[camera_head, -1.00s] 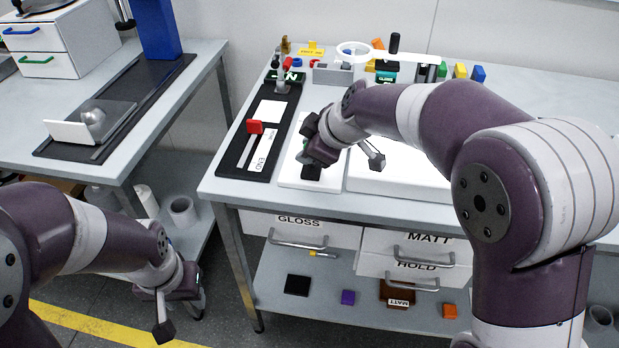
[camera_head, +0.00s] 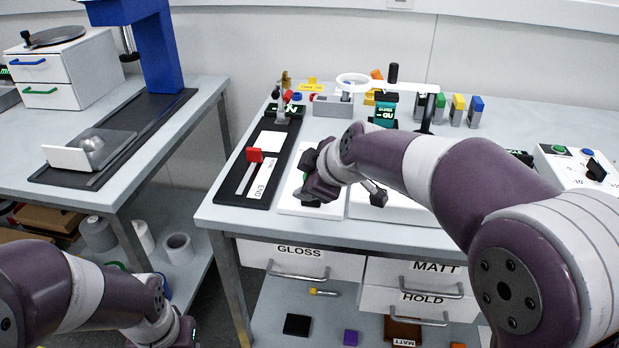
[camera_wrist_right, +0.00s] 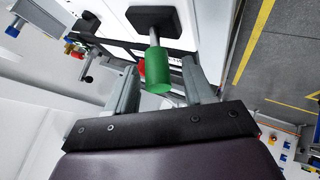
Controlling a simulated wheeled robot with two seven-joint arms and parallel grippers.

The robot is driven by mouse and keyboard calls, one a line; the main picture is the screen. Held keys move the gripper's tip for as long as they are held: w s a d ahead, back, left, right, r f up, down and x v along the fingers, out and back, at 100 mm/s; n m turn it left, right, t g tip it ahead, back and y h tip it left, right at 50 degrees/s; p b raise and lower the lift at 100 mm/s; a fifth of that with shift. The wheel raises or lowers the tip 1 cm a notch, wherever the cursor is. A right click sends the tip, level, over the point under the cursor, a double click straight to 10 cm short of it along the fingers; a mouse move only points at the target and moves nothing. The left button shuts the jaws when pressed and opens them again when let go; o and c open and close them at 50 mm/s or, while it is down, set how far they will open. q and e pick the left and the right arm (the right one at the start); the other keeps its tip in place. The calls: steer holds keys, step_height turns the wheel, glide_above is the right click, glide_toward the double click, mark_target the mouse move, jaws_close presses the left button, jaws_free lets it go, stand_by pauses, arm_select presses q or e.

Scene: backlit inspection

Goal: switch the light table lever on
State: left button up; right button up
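The lever shows in the right wrist view as a green cylindrical handle (camera_wrist_right: 158,72) on a short metal rod that rises from a dark base on a white plate. In that view my right gripper (camera_wrist_right: 158,82) is open, with its two fingers apart on either side of the handle and gaps visible. In the head view my right gripper (camera_head: 320,190) is over the white plate (camera_head: 296,207) at the table's front and hides most of the lever. The white light table surface (camera_head: 385,210) is beside it, partly behind my arm. My left gripper is mostly cut off at the bottom edge.
A black slide fixture with a red knob (camera_head: 255,155) stands left of the plate. A ring-shaped magnifier (camera_head: 353,80) and several coloured blocks are behind. A control box (camera_head: 580,165) is at the right. Drawers (camera_head: 300,258) lie below the table edge.

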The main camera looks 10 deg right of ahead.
steer(key=p+v, duration=0.1)
steer(key=v, duration=1.1)
steer(key=shift+s+r, duration=0.25)
steer(key=shift+s, duration=0.05)
steer(key=s+d+f+m+g+h, duration=0.3)
steer(key=s+f+m, duration=0.4)
steer(key=f, duration=0.6)
steer(key=s+d+f+m+g+h, duration=0.1)
steer(key=s+d+f+m+g, duration=0.35)
steer(key=f, duration=0.85)
step_height(320, 180, up, 20)
steer(key=s+m+p, duration=0.2)
steer(key=p, duration=1.8)
steer(key=shift+s+d+t, duration=0.15)
steer(key=shift+d+t, duration=0.2)
steer(key=shift+t, duration=0.1)
